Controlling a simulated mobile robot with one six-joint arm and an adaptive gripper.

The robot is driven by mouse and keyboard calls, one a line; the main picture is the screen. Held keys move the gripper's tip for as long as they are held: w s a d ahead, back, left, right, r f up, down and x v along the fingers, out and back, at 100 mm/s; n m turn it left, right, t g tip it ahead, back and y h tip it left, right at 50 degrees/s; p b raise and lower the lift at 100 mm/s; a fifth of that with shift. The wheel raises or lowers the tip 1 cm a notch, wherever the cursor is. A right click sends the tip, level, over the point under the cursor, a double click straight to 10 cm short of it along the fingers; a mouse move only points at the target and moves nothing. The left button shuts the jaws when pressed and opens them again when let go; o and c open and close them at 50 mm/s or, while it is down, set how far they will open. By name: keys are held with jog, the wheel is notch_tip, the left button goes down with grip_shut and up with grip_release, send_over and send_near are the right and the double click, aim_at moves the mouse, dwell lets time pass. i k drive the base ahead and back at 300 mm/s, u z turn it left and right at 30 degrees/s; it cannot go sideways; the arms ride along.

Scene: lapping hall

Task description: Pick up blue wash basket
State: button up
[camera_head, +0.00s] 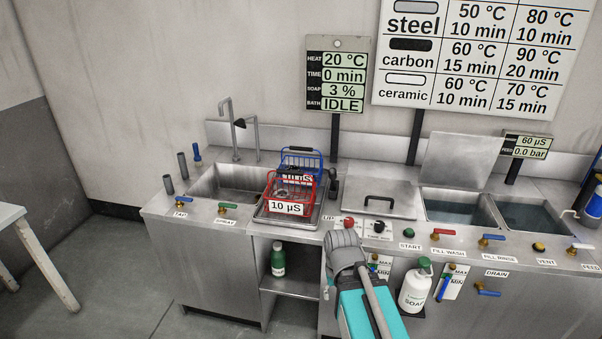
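The blue wash basket (301,155) is a wire basket with a raised handle. It stands on the steel counter right of the sink, behind a red wire basket (279,187) that hides its lower front. A white label reading "µS" shows partly on the blue basket. The red basket carries a "10 µS" label and sits on a shallow metal tray (262,221). Whether the blue basket also rests on this tray is hidden. Part of my arm shows at the bottom centre, in front of the counter, but I cannot make out my gripper.
A sink (215,178) with taps lies left of the baskets. A dark upright fitting (333,184) stands close on their right. Farther right are a handled lid (368,205) and two open baths (458,212). Knobs and valves line the front edge. A white table (10,215) stands far left.

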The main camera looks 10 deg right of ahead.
aim_at(306, 178)
jog(key=u, duration=0.05)
jog(key=i, duration=1)
jog(key=z, duration=0.05)
